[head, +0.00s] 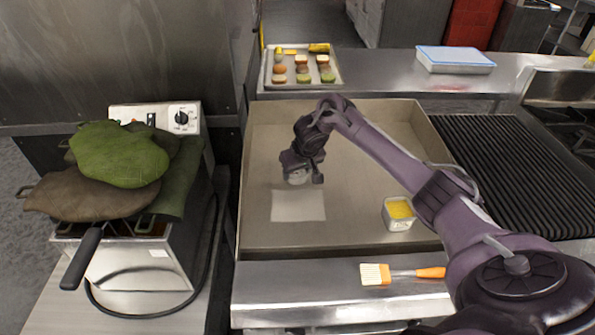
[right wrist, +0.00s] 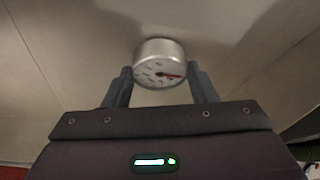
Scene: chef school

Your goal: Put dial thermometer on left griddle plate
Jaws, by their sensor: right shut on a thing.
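The dial thermometer (right wrist: 159,63) is a short silver cylinder with a pale marked face and a red pointer. My right gripper (right wrist: 160,78) is shut on it, with one dark finger on each side. In the head view the thermometer (head: 299,177) shows as a small pale round thing under my right gripper (head: 300,172). It is over the left part of the flat griddle plate (head: 268,150), close to the surface; I cannot tell whether it touches. A pale square patch (head: 298,206) lies on the plate just in front. My left gripper is not in view.
A metal tub with yellow contents (head: 399,211) stands on the plate's right front. A brush (head: 400,273) lies on the front ledge. A ribbed grill (head: 510,165) is to the right, a fryer with green and brown mitts (head: 120,155) to the left, a food tray (head: 300,82) behind.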

